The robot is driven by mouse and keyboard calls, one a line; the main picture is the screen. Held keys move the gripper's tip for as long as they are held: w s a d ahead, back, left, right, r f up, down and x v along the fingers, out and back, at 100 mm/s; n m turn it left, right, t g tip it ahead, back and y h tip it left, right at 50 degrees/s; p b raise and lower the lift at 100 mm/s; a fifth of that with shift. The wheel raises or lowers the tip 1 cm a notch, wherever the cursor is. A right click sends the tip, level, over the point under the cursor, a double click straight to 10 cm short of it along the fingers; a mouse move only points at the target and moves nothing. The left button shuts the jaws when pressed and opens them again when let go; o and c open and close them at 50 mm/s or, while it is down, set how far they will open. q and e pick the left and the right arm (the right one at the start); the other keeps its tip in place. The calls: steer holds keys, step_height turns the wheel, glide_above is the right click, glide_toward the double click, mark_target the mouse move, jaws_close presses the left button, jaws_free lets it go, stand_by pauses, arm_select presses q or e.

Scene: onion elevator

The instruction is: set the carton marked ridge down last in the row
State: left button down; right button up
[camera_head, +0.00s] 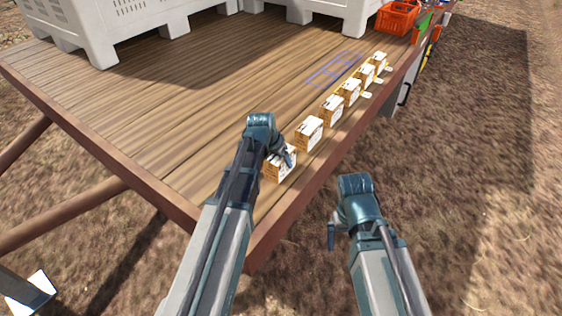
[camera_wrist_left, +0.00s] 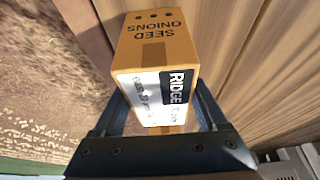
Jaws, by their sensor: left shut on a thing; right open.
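The ridge carton (camera_wrist_left: 148,52) is a brown box printed "SEED ONIONS" on top, with a black and white label reading RIDGE. In the head view this carton (camera_head: 279,173) is at the near end of the row, close to the deck's edge and partly behind my left gripper (camera_head: 284,158). My left gripper is shut on it; its two fingers (camera_wrist_left: 160,118) show on either side of the box in the wrist view. Whether its underside touches the deck is hard to tell. My right gripper (camera_head: 331,238) is open and empty, out past the deck's edge above the ground.
Several similar cartons (camera_head: 309,134) stand in a line along the edge of the wooden deck (camera_head: 190,120). Blue outlines (camera_head: 335,70) mark the boards beside them. Large pale bins (camera_head: 120,30) and an orange crate (camera_head: 396,18) stand at the back. The deck's middle is clear.

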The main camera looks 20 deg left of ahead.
arm_select(q)
steer(key=shift+d+f, duration=0.15)
jaws_free()
steer(key=shift+r, duration=0.35)
steer(key=p+v, duration=1.1)
steer(key=v, duration=0.1)
steer(key=shift+f, duration=0.1)
steer(key=shift+f, duration=0.15)
